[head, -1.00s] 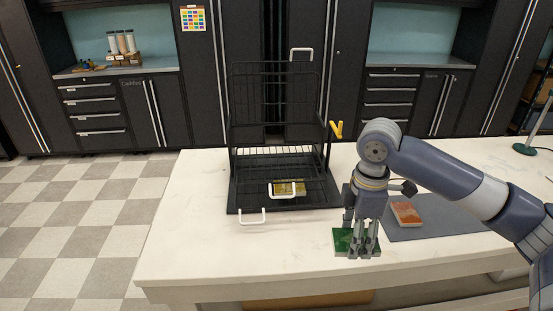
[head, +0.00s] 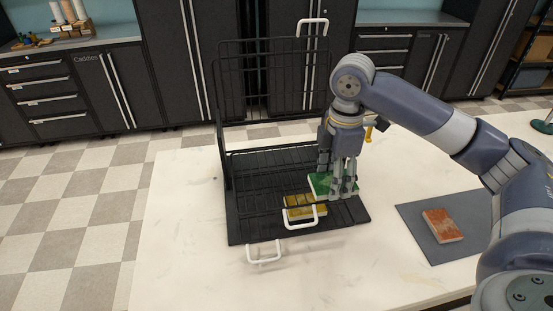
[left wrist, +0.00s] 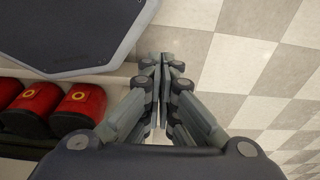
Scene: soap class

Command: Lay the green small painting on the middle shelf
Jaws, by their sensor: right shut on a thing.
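The green small painting (head: 319,184) is in the fingers of my right gripper (head: 343,192) in the head view. The gripper is shut on it, and its fingers hide part of it. The painting is over the right part of the black wire rack (head: 235,228); I cannot tell whether it touches a shelf. The wire shelf levels overlap in this view, so the middle one is hard to pick out. My left gripper (left wrist: 163,62) shows in the left wrist view with its fingertips together and nothing visible between them.
A yellow painting (head: 300,207) lies at the rack's front, beside the green one. White handles (head: 264,256) stick out from the rack. An orange-red painting (head: 442,226) lies on a grey mat (head: 420,245) to the right. The white table (head: 185,240) is clear left of the rack.

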